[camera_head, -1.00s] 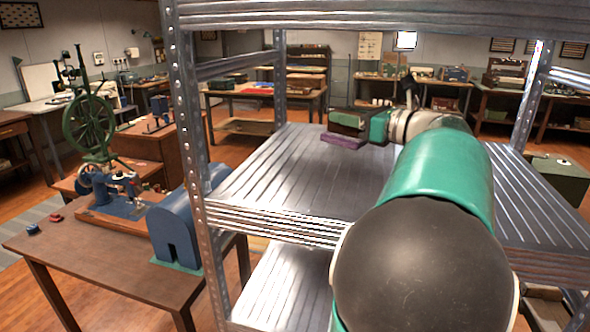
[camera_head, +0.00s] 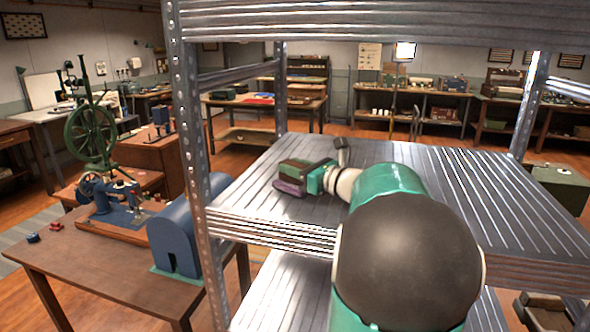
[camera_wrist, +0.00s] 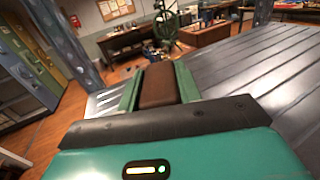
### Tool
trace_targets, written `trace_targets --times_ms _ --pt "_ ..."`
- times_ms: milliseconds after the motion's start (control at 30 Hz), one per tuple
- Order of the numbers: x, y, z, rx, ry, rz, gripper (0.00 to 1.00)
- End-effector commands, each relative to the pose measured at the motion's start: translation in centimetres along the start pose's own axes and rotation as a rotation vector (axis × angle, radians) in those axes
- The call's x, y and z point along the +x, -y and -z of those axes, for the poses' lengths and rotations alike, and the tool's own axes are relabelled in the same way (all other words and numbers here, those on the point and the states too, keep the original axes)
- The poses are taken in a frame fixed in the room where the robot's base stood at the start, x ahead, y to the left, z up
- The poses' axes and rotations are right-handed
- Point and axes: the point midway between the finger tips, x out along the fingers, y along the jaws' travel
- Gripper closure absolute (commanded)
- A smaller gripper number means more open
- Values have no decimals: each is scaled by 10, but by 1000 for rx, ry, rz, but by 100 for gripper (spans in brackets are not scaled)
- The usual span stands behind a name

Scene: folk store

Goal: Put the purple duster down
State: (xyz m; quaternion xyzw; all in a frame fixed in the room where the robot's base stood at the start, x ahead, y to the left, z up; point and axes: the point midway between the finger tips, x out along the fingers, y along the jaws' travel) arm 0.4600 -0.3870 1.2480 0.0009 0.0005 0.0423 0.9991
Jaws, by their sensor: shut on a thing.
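The purple duster (camera_head: 289,187) is a small block with a purple underside and a brown top. It is low over the left part of the metal shelf board (camera_head: 440,180); I cannot tell whether it touches the board. My gripper (camera_head: 304,172) is shut on it, with the green fingers along its sides. In the wrist view my gripper (camera_wrist: 158,84) has the brown top of the duster (camera_wrist: 158,88) between its two fingers. The purple underside is hidden there.
The metal shelf board around the duster is bare. A ribbed upper shelf (camera_head: 380,20) hangs above, and a metal post (camera_head: 196,130) stands at the left. A wooden table (camera_head: 105,262) with a blue arched case (camera_head: 190,228) is beyond that post.

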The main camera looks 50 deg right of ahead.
Motion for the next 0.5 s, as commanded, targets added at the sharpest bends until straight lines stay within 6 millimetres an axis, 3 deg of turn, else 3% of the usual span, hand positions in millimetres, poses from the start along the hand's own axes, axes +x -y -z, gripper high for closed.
trace_targets --times_ms 400,433,500 --pt "0 -1 8 0 2 -1 100" --pt "0 -1 8 0 1 -1 64" --pt "0 0 8 -1 1 -1 50"
